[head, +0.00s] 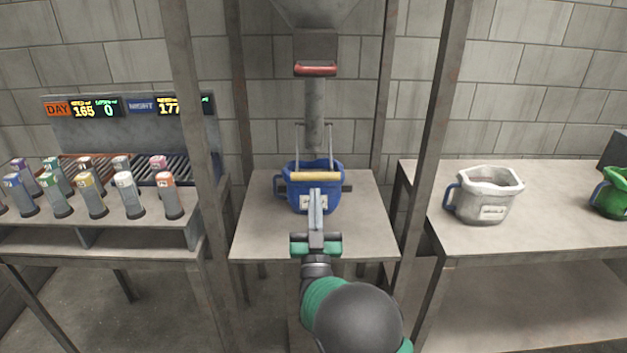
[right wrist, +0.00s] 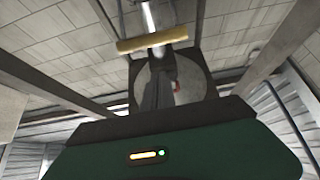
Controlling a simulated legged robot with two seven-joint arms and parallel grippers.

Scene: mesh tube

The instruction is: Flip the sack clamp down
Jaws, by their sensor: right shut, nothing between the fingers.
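The sack clamp has a yellow bar handle (head: 315,176) carried on two thin metal arms below the metal tube (head: 314,115). In the head view the bar lies across the front rim of a blue bucket (head: 330,176), which stands under the tube. My right gripper (head: 315,192) is shut and empty, with its fingertips just below the bar in the picture. I cannot tell whether they touch it. In the right wrist view the yellow bar (right wrist: 152,40) crosses above the gripper's dark body. My left gripper is not in view.
A red handle (head: 315,70) sits on the chute above the tube. Metal posts (head: 440,130) stand on both sides. A white jug (head: 483,195) and a green jug (head: 610,195) stand on the right table. Several coloured containers (head: 125,195) fill the left rack.

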